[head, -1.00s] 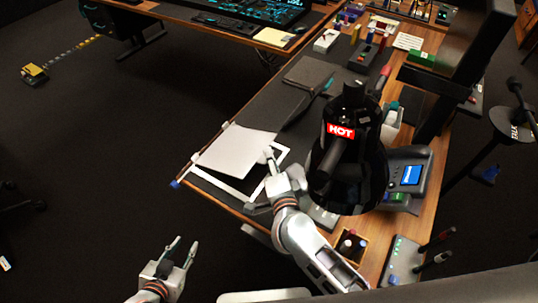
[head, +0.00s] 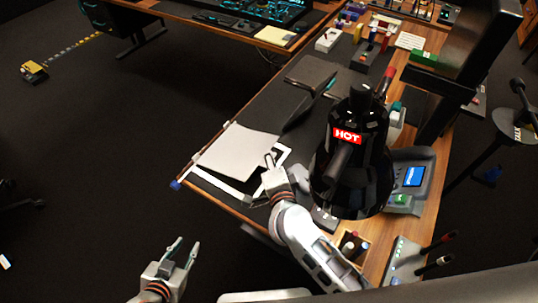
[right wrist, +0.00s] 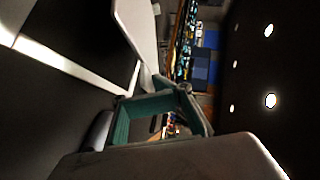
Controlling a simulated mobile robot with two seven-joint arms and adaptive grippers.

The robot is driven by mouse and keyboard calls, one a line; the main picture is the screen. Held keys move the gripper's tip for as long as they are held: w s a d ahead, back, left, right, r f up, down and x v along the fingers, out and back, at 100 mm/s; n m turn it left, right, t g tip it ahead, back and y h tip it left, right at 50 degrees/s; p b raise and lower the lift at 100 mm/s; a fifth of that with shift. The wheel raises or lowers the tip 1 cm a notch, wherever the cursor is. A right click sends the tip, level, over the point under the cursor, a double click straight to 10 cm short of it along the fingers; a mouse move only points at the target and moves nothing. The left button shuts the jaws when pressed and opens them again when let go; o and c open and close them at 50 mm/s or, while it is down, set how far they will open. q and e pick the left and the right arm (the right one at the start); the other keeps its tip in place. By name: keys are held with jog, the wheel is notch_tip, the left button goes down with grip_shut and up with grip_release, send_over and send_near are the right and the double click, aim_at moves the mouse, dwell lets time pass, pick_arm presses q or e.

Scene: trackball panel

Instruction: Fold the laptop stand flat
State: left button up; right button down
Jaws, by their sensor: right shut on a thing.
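The laptop stand (head: 238,151) is on the near left part of the desk. Its light grey plate lies tilted above a white frame (head: 222,187), and I cannot tell the angle. My right gripper (head: 271,161) is at the plate's right side, near the frame's edge. It is shut on the stand, but the contact is hard to see. In the right wrist view its teal fingers (right wrist: 150,115) show close to the pale plate edge (right wrist: 140,28). My left gripper (head: 178,253) is open and empty, low over the floor away from the desk.
A tall black device marked HOT (head: 350,150) stands right beside my right forearm. A dark folder-like panel (head: 310,75) is behind the stand. A grey console with a blue screen (head: 413,177) is to the right.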

jog(key=c, duration=2.2)
grip_release()
jog(key=shift+d, duration=0.1)
jog(key=shift+c, duration=0.2)
jog(key=shift+s, duration=0.1)
jog(key=v, duration=0.9)
jog(key=shift+f, duration=0.2)
jog(key=shift+d, duration=0.1)
jog(key=v, duration=1.2)
